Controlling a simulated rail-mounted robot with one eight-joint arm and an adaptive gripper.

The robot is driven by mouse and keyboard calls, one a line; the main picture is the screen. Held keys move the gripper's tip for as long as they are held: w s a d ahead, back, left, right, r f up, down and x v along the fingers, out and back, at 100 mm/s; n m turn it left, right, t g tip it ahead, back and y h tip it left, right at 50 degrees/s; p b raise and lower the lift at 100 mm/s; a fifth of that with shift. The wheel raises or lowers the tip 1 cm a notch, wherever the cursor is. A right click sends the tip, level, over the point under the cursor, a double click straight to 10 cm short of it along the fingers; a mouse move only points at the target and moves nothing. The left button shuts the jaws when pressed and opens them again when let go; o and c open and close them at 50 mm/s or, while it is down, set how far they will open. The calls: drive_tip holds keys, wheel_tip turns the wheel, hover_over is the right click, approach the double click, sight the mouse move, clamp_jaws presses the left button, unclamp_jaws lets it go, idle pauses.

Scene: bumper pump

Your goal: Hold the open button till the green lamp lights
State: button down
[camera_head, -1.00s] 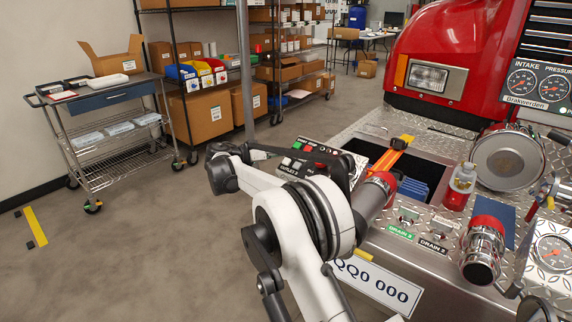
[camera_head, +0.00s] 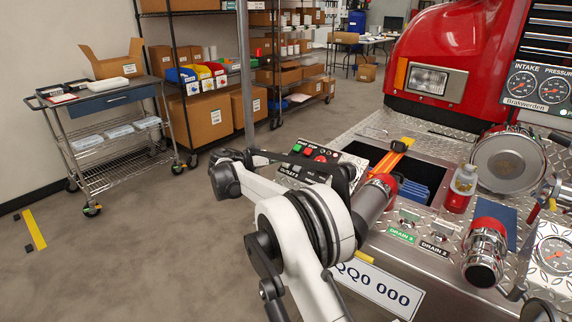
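The control panel (camera_head: 356,160) sits on the diamond-plate bumper and carries several small red and green buttons or lamps. A green one (camera_head: 297,147) shows at its upper left, with red ones (camera_head: 308,152) beside it. At this size I cannot tell which is the open button, which is the lamp, or whether any is lit. A label reading OUTLET 2 is partly visible at the panel's near edge. My gripper (camera_head: 341,176) is a dark shape over the panel's near right part, partly hidden behind my white arm. Its fingertips and any contact with a button cannot be made out.
A red-ended outlet pipe (camera_head: 375,198) stands right of my arm. An open bay (camera_head: 425,160) with blue hose lies behind.

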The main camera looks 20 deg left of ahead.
drive_tip(key=shift+w+f, duration=0.1)
drive_tip(key=shift+f, duration=0.05)
idle(0.7)
drive_tip(key=shift+w+d+f+b, duration=0.1)
drive_tip(key=shift+w+f+b, duration=0.1)
drive_tip(key=shift+b, duration=0.1)
drive_tip(key=shift+w+f, duration=0.15)
drive_tip(key=shift+f, duration=0.3)
idle(0.8)
drive_tip(key=shift+r, duration=0.1)
idle(2.7)
drive_tip(key=shift+s+r, duration=0.45)
drive_tip(key=shift+r, duration=0.3)
drive_tip(key=shift+s+a+r+p, duration=0.25)
drive_tip(key=shift+s+r, duration=0.15)
drive_tip(key=shift+r, duration=0.3)
drive_tip(key=shift+s+a+r+p, duration=0.1)
drive_tip(key=shift+s+r+p, duration=0.1)
drive_tip(key=shift+s+r, duration=0.35)
drive_tip(key=shift+s+a+r+p, duration=0.2)
drive_tip(key=shift+s+r+p, duration=0.05)
drive_tip(key=shift+r, duration=0.6)
